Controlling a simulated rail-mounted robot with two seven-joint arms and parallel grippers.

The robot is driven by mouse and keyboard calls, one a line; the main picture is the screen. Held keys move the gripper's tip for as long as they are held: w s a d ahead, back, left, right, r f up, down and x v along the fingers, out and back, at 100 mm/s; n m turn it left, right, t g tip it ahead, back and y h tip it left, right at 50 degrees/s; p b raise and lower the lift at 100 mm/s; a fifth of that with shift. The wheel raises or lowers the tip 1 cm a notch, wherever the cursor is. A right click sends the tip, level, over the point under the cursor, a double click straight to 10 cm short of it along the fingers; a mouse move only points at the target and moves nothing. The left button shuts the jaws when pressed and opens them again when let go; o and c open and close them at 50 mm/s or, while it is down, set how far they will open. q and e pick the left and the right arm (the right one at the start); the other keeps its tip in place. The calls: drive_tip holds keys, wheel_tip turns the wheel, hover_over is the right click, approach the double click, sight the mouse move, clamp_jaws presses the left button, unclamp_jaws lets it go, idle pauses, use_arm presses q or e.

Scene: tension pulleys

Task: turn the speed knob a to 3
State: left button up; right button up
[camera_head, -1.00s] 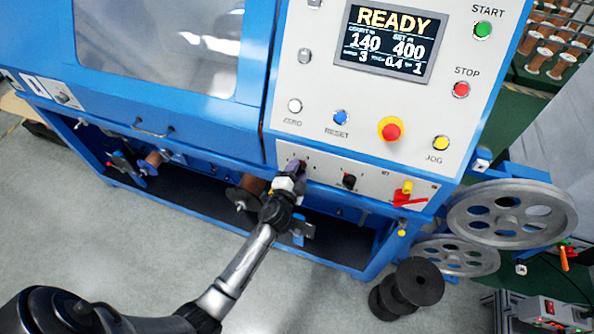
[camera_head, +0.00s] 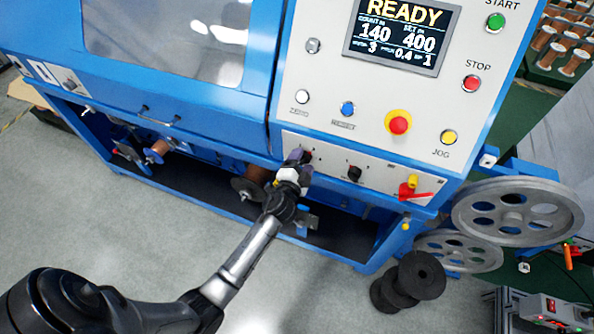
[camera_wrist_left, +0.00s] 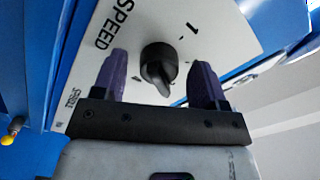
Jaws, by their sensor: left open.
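A black speed knob (camera_wrist_left: 158,66) with a pointer shows in the left wrist view, on a white panel marked SPEED and 1. Its pointer is directed toward the lower part of that view; its exact setting cannot be read. My left gripper (camera_wrist_left: 159,74) is open, with one purple finger on each side of the knob and visible gaps. In the head view, my left gripper (camera_head: 299,157) is at the left end of the lower control strip (camera_head: 325,163) and largely hides the knob there. My right gripper is not in view.
A second black knob (camera_head: 354,173) and a red switch (camera_head: 408,189) sit right of my gripper. The screen (camera_head: 398,35) reads READY. Buttons, including a red one on yellow (camera_head: 398,122), lie above. Large grey pulleys (camera_head: 517,213) stand at right.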

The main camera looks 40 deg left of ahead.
use_arm(q)
drive_tip(key=v, duration=1.3)
drive_tip(key=shift+s, duration=0.3)
drive_tip(key=s+a+f+n+g+y, duration=0.1)
drive_tip(key=s+a+f+n+g, duration=0.2)
drive_tip(key=s+f+n+g, duration=0.35)
drive_tip(key=s+d+r+g+h, duration=0.3)
drive_tip(key=s+d+g+h, duration=0.35)
drive_tip(key=s+d, duration=0.4)
drive_tip(key=s+d+f, duration=0.1)
drive_tip(key=s+f, duration=0.1)
drive_tip(key=s, duration=0.3)
wheel_tip(320, 180, up, 30)
drive_tip(key=p, duration=2.9)
drive_tip(key=shift+w+d+h+p, duration=0.15)
drive_tip(key=shift+d+h+p, duration=0.1)
drive_tip(key=shift+h+p, duration=0.2)
drive_tip(key=shift+m, duration=0.25)
